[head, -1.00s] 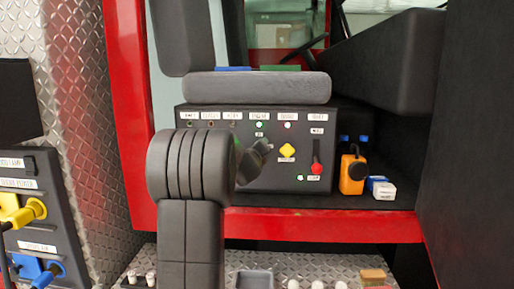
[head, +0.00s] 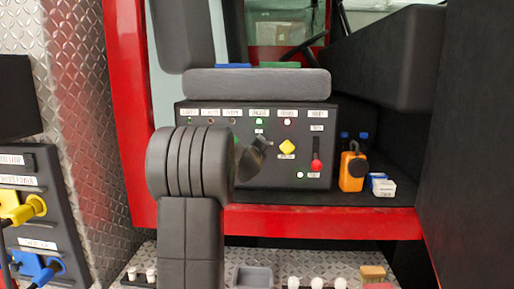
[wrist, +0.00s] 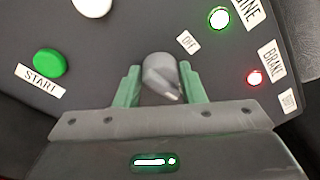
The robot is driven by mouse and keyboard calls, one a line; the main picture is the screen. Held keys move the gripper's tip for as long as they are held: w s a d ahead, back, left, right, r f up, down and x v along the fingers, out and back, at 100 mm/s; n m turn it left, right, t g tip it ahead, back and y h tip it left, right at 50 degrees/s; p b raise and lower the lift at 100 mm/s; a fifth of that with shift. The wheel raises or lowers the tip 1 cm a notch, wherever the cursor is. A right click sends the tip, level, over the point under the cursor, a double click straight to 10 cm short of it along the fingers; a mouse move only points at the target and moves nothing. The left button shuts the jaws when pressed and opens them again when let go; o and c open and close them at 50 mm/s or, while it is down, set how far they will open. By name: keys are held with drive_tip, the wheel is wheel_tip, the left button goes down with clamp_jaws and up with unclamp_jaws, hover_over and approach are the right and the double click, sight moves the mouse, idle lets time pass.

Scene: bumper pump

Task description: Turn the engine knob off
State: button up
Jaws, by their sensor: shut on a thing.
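The engine knob (wrist: 161,76) is a grey rotary knob on the black control panel (wrist: 120,85). In the wrist view my gripper (wrist: 160,87) has its green fingers on both sides of the knob, shut on it. The knob's pointed end faces down and right in that view. A small label sits just above and right of the knob. The engine light (wrist: 219,17) glows green; it also glows in the head view (head: 259,122). In the head view my gripper (head: 262,143) is at the panel, and the knob is hidden behind it.
A green START button (wrist: 50,62) sits left of the knob. A red-lit brake light (wrist: 255,78) is to the right. The panel also has a yellow knob (head: 287,147) and a red-tipped lever (head: 317,165). An orange device (head: 352,172) stands beside it. A padded cushion (head: 257,83) overhangs the panel.

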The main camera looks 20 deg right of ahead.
drive_tip(key=n, duration=0.1)
drive_tip(key=n+b, duration=0.1)
drive_tip(key=n, duration=0.2)
drive_tip(key=shift+f, duration=0.25)
drive_tip(key=n+b, duration=0.2)
drive_tip(key=n, duration=0.3)
drive_tip(key=shift+f+t, duration=0.1)
drive_tip(key=shift+t, duration=0.2)
drive_tip(key=n+b, duration=0.1)
drive_tip(key=n, duration=0.4)
drive_tip(key=shift+f+b, duration=0.1)
drive_tip(key=shift+b, duration=0.25)
drive_tip(key=shift+s+d+n+t+y+b, duration=0.1)
drive_tip(key=shift+n+t+y+b, duration=0.35)
drive_tip(key=shift+n, duration=1.25)
drive_tip(key=o, duration=1)
drive_tip(key=b+v, duration=0.4)
drive_tip(key=v, duration=0.9)
drive_tip(key=shift+s+a, duration=0.25)
drive_tip(key=shift+s, duration=0.1)
